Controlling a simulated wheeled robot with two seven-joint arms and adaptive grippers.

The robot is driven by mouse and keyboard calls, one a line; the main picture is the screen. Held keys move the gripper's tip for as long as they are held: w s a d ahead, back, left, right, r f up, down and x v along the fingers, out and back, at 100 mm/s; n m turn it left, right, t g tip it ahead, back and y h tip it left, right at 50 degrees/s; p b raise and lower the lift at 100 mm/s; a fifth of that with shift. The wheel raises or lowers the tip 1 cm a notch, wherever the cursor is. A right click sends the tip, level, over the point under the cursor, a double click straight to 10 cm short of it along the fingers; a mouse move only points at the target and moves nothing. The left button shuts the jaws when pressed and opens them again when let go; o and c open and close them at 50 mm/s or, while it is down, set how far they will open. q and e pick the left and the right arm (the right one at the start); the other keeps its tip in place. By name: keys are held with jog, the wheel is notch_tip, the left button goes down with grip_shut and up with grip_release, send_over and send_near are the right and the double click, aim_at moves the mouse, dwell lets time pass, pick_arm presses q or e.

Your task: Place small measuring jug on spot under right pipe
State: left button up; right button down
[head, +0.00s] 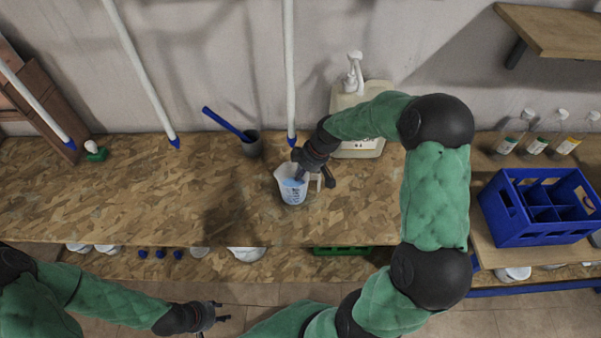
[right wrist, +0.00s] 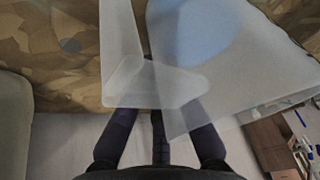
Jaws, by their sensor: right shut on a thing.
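The right pipe (head: 290,75) is white with a blue tip, ending behind the jug. The spot beneath it is not clearly visible. My left gripper (head: 222,313) is open and empty, low in front of the worktop.
A blue crate (head: 520,228) sits on the right-hand table.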

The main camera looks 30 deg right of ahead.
jog(key=c, duration=1.4)
grip_release()
jog(key=shift+f, duration=0.1)
jog(key=shift+r, duration=0.25)
jog(key=p+v, duration=0.3)
jog(key=v, duration=0.8)
jog(key=shift+s+d+r, duration=0.1)
jog(key=shift+s+r, duration=0.1)
jog(key=shift+r, duration=0.15)
